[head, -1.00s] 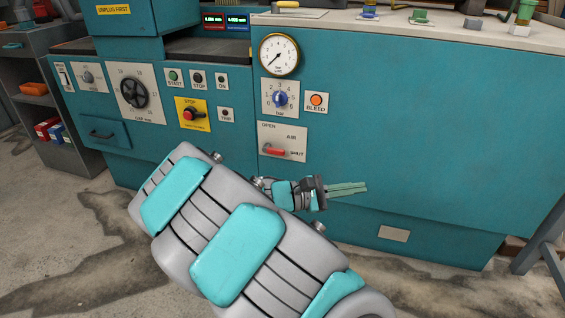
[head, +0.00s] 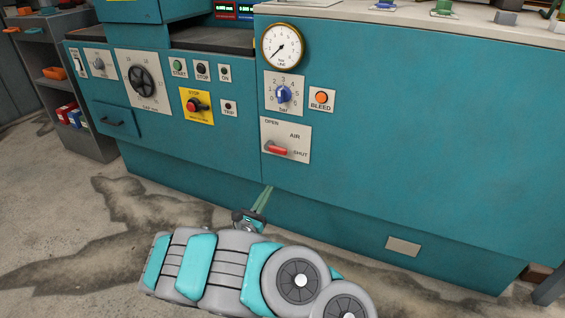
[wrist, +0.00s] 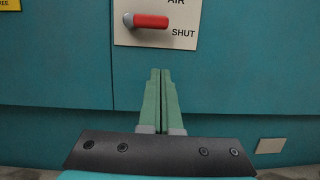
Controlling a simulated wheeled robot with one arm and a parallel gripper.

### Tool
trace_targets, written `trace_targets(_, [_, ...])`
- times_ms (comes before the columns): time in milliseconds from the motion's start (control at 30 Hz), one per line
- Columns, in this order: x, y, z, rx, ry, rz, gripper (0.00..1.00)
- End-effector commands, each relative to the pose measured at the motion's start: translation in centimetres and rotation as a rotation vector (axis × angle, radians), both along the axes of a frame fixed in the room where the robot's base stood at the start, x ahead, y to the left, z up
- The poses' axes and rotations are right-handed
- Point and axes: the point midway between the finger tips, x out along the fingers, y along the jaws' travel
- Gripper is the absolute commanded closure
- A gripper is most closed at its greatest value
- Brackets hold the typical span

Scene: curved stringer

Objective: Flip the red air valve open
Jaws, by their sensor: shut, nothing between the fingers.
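The red air valve lever (head: 277,150) sits on a pale plate (head: 299,132) marked OPEN, AIR and SHUT, low on the teal machine front. The lever lies nearly level and its free end points right, toward SHUT. The red lever also shows at the top of the wrist view (wrist: 151,21). My gripper (head: 266,189) is below the plate, its green fingers pointing at the machine. In the wrist view its fingers (wrist: 160,72) are together with nothing between them. They are below the lever and apart from it.
A blue bar knob (head: 283,94), an orange BLEED button (head: 321,97) and a round gauge (head: 284,46) are above the plate. A red stop button (head: 196,105) is to the left. The panel right of the plate is bare.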

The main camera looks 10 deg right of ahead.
Motion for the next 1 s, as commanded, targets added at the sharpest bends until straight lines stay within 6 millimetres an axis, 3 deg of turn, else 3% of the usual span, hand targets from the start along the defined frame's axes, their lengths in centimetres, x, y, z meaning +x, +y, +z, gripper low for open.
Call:
trace_targets(133, [0.2, 1.2, -1.3, -0.012, 0.021, 0.033, 1.00])
trace_targets(567, [0.5, 1.0, -1.2, -0.011, 0.020, 0.034, 1.00])
trace_targets(767, [2.4, -0.6, -0.5, -0.011, 0.019, 0.031, 1.00])
trace_targets(1000, [6.1, -3.3, 0.6, -0.008, 0.017, 0.031, 1.00])
